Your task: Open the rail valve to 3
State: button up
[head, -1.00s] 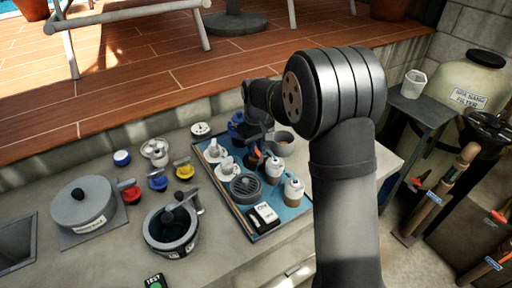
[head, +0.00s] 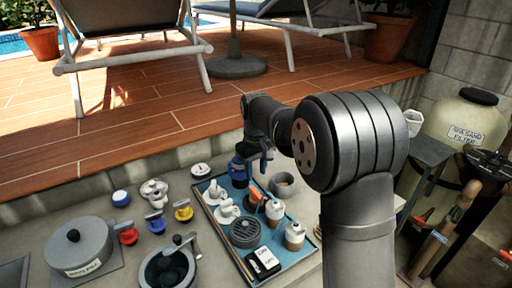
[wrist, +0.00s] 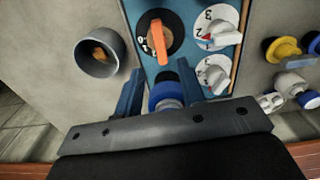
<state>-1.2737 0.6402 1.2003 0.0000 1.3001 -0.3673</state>
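My gripper (wrist: 160,88) points down over the far end of the blue tray panel; its fingers are apart. A blue-and-white round thing (wrist: 166,98) shows between and below them; no grip on it is visible. In the head view my gripper (head: 262,164) is beside a blue thing (head: 239,172). On the panel in the wrist view are an orange-handled dial (wrist: 158,40) and two white-handled dials, one (wrist: 218,32) with a red mark and one (wrist: 214,76) nearer the gripper. Numbers 2 and 3 show by a white handle. I cannot tell which one is the rail valve.
A grey bowl (head: 283,185) stands right of the panel (head: 262,256). Red, blue and yellow knobs (head: 183,211) and a lidded pot (head: 78,248) are at left. A low wall runs behind.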

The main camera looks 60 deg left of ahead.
notch_tip(320, 180, up, 9)
send_over(256, 192)
jog(key=shift+r, duration=0.1)
dwell(0.7)
notch_tip(256, 192, down, 18)
jog(key=shift+r, duration=0.25)
dwell(0.3)
jog(key=shift+r, duration=0.15)
